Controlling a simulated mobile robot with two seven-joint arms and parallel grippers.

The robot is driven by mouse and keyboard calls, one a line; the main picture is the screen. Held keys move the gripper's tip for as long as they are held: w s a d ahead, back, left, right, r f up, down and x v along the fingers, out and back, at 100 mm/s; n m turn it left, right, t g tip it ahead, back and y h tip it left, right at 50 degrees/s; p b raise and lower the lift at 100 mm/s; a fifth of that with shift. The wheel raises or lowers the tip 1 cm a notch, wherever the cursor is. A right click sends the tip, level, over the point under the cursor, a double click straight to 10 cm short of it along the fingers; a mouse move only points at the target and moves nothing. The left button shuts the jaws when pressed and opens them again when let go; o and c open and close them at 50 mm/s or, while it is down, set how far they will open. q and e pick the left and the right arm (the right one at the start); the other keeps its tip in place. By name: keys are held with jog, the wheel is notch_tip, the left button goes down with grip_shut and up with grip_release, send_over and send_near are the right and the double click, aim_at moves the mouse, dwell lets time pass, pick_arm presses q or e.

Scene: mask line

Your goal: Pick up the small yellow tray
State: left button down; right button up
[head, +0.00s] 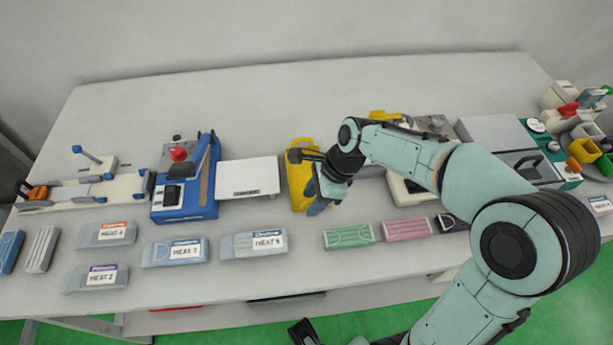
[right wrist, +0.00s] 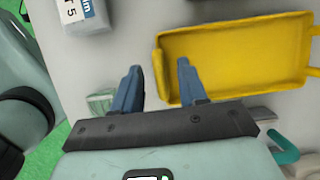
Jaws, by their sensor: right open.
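The small yellow tray (head: 298,188) lies on the white table in the middle of the head view, partly hidden by my right gripper. In the right wrist view the yellow tray (right wrist: 235,60) looks empty, with a handle at its right end. My right gripper (head: 318,195) is open over the tray's near end. In the right wrist view the right gripper (right wrist: 160,66) has one blue finger outside the tray's end wall and the other over its inside. I cannot tell how far the fingertips are above the tray.
A white plate (head: 249,177) and a blue press (head: 185,190) stand left of the tray. Labelled grey packs (head: 254,244) lie in front, with green (head: 348,236) and pink (head: 406,229) packs to the right. Another yellow object (head: 384,115) sits behind my right arm.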

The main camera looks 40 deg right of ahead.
jog(key=shift+w+a+f, duration=0.15)
jog(key=shift+f, duration=0.35)
grip_shut()
jog(key=shift+r, duration=0.1)
